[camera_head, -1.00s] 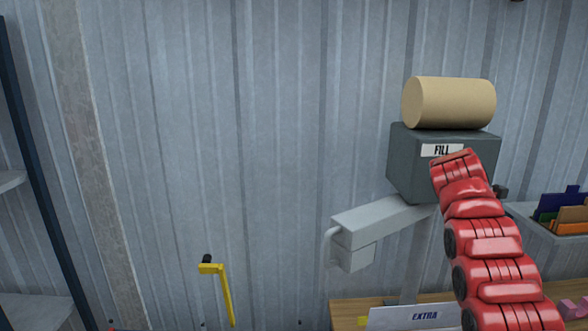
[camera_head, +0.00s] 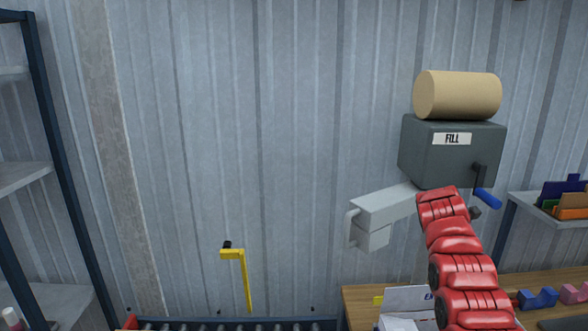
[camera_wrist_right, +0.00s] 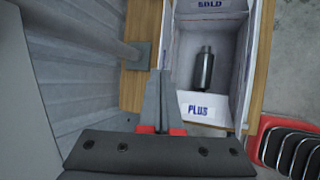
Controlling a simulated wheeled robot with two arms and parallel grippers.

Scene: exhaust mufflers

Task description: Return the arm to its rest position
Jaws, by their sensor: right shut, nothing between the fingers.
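My right arm (camera_head: 455,250), red and segmented, rises from the lower right in the head view, in front of the bench and below the grey machine marked FILL (camera_head: 425,155). Its gripper does not show there. In the right wrist view my right gripper (camera_wrist_right: 160,78) is shut and empty, its fingers together beside an open white box (camera_wrist_right: 209,108) marked PLUS. A dark cylinder with a short neck (camera_wrist_right: 204,70), like a muffler, lies in that box, apart from the fingers. My left arm and gripper are in neither view.
The machine carries a tan roll (camera_head: 457,95) and a blue-handled crank (camera_head: 487,198). A yellow crank-shaped bar (camera_head: 245,280) stands near a roller conveyor (camera_head: 230,324). Shelves (camera_head: 25,180) stand left. A wooden bench (camera_head: 520,286) is at the lower right. Bare corrugated wall fills the middle.

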